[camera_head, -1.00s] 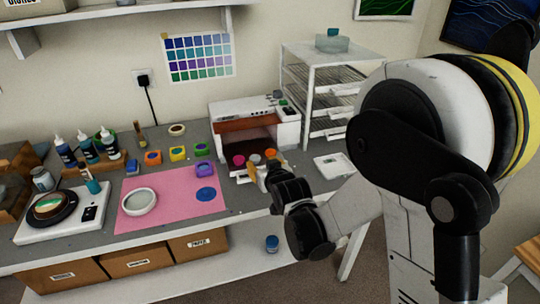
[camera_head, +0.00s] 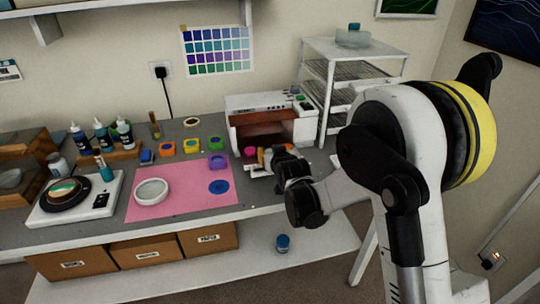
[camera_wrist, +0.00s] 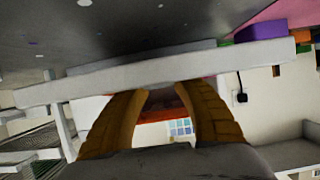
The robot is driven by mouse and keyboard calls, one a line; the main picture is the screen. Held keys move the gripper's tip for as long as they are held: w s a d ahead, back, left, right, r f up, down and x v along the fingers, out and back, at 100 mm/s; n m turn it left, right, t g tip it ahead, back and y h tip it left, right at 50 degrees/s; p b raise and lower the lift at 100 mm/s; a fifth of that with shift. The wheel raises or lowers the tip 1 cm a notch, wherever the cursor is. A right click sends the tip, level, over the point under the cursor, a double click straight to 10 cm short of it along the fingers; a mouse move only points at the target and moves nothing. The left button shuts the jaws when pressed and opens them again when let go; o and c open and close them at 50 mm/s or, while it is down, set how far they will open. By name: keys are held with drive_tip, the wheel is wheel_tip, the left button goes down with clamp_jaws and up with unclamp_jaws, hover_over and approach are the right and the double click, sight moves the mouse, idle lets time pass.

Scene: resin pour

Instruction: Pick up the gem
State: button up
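No object stands out clearly as the gem. A small pink round piece (camera_head: 249,151) sits at the front of the white oven-like box (camera_head: 272,104), just left of my gripper. My gripper (camera_head: 264,156) is in front of the box's opening, and its hand hides part of what lies there. In the wrist view, the two yellow-brown fingers of my gripper (camera_wrist: 163,92) are apart with a gap between them. No held object shows between them. A long white edge (camera_wrist: 170,72) crosses just beyond the fingertips; I cannot tell whether they touch it.
A pink mat (camera_head: 180,206) with a white round dish (camera_head: 151,191) and a blue disc (camera_head: 219,187) lies left of my gripper. Several coloured moulds (camera_head: 191,146) stand behind it. A white wire rack (camera_head: 354,48) is at the right. A blue jar (camera_head: 283,243) is on the lower shelf.

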drive_tip(key=shift+c, duration=0.8)
